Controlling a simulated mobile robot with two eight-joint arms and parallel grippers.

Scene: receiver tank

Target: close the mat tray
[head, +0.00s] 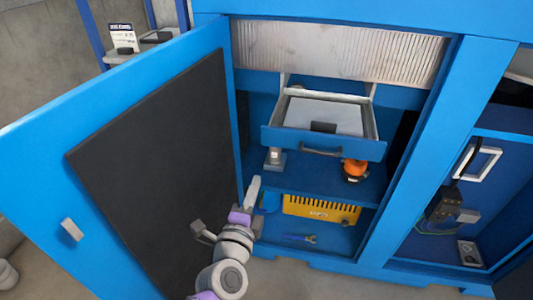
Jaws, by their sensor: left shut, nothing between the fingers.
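The mat tray (322,140) is a blue-fronted drawer with a dark handle, pulled out of the blue cabinet. A light grey mat (325,114) with a small black block lies in it. My left gripper (255,184) is shut and empty. It shows below and left of the tray front, apart from it, between the open cabinet door and the lower shelf. My right gripper is not in view.
The blue cabinet door (28,184) with a black panel stands open at left. Below the tray are an orange round object (355,169), a small grey device (275,158) and a yellow slotted box (320,209). A second bay with a white handle (480,164) is at right.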

